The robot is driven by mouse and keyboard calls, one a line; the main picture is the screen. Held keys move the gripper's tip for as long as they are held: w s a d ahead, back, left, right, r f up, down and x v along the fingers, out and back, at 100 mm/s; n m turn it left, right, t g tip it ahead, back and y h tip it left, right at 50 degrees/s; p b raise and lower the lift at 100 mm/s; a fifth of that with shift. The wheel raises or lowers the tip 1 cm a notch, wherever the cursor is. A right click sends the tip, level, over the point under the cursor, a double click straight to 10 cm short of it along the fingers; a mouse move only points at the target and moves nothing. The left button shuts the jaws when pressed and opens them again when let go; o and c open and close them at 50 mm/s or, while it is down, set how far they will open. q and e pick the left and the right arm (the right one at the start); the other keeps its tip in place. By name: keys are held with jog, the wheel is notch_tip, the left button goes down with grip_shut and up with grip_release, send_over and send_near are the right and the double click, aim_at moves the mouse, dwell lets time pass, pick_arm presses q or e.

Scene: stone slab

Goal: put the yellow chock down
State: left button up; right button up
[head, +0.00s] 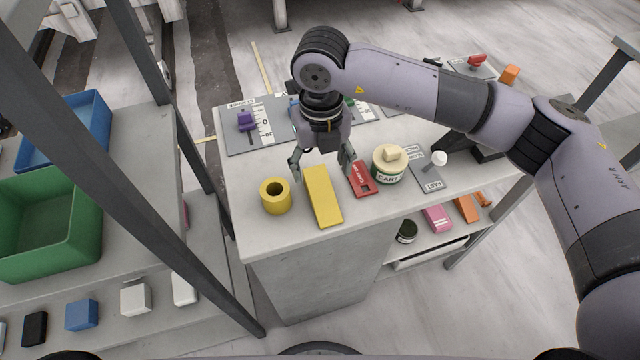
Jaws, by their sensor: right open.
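The yellow chock (323,197) lies on the stone slab (268,235), its long side running from back to front. My right gripper (321,168) reaches down from above at the chock's far end. Its fingers are spread wide, one on each side of the chock, and look apart from it. Whether the fingertips touch the slab I cannot tell. My left gripper is not in the view.
A yellow ring (275,197) stands close left of the chock. A red block (361,180) and a round labelled tin (388,164) stand close to its right. A plate with a purple slider (246,121) lies behind. The slab's front edge is clear.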

aim_at(320, 186)
notch_tip(320, 186, down, 3)
jog(key=shift+r, duration=0.1)
jog(key=shift+f+p, duration=0.2)
jog(key=shift+p, duration=0.2)
jog(key=f, duration=0.1)
jog(key=f+p, duration=0.1)
jog(key=f, duration=0.1)
jog(key=shift+w+f+p, duration=0.3)
jog(key=shift+f+p, duration=0.05)
jog(key=shift+p, duration=0.05)
jog(key=shift+a+f, duration=0.1)
jog(key=shift+f, duration=0.55)
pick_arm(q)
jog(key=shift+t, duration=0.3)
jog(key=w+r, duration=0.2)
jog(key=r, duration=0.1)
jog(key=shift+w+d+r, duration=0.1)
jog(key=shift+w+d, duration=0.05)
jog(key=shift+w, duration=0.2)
pick_arm(e)
jog(key=shift+c, duration=0.4)
jog(key=c, duration=1.3)
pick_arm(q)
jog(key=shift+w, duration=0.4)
pick_arm(e)
jog(key=shift+c, duration=0.2)
